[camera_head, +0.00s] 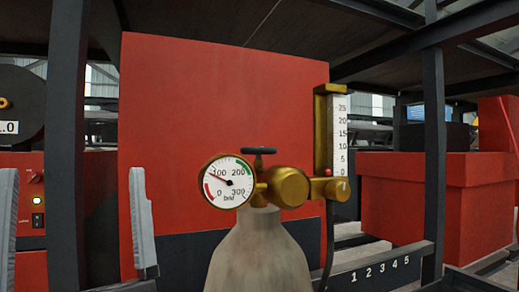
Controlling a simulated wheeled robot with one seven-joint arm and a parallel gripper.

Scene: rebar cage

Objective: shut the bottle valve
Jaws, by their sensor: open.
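The grey bottle (258,255) stands upright at the lower centre, its base out of frame. A dark valve handle (259,151) sits on a short stem above the brass fitting at its neck. A round gauge (229,182) marked in bar is left of the stem, its needle near 100. A brass regulator body (287,187) is to the right, joined to an upright scale (340,135) marked 0 to 25. My gripper (73,170) is at the lower left, its two pale fingers apart with nothing between them. It is left of the bottle and not touching the handle.
A large red panel (220,85) stands behind the bottle. Dark posts (433,150) frame the scene, and a rail numbered 1 to 5 (380,268) runs at lower right. A dark hose (328,240) hangs below the scale. A red box (430,200) is at right.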

